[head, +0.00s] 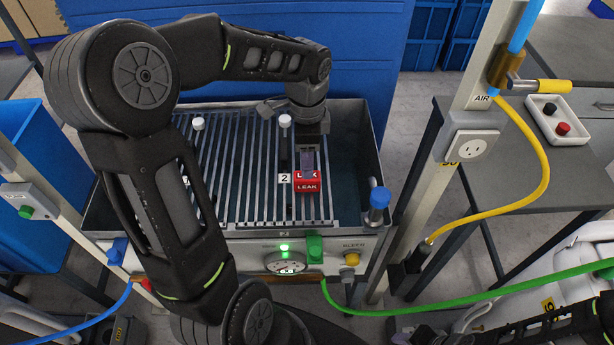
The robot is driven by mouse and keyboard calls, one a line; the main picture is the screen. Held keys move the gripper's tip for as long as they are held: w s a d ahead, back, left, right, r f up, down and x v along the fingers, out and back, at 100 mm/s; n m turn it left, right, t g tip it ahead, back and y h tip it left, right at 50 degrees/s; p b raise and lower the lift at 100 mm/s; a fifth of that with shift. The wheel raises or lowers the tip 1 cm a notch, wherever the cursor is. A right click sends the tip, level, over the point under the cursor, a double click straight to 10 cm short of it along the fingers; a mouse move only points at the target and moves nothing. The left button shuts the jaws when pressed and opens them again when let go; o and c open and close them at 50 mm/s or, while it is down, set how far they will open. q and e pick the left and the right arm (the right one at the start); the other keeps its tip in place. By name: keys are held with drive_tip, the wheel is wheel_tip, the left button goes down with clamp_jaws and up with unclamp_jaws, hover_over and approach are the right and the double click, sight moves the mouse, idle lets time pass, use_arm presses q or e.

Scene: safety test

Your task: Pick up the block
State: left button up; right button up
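A red block (308,187) marked "LEAK" sits on the right part of a slatted metal rack in a grey tank (365,150). My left arm reaches over the tank from the left. My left gripper (308,170) points down directly at the block, and its fingertips overlap the block's top in this view. I cannot tell whether the fingers are open or closed on it. Part of my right arm shows at the lower right, but its gripper is not in view.
A blue-capped fitting (379,200) rises at the tank's front right corner. A gauge (286,262) is on the front. A yellow hose (540,185) and a green hose (480,298) run at right.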

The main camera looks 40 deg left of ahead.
sight(307, 182)
use_arm(q)
drive_tip(key=shift+w+f, duration=0.1)
drive_tip(key=shift+f, duration=1.25)
drive_tip(key=shift+f, duration=0.1)
wheel_tip(307, 182, down, 5)
drive_tip(key=shift+f+p, duration=0.1)
drive_tip(key=shift+p, duration=0.5)
drive_tip(key=shift+c, duration=0.5)
clamp_jaws()
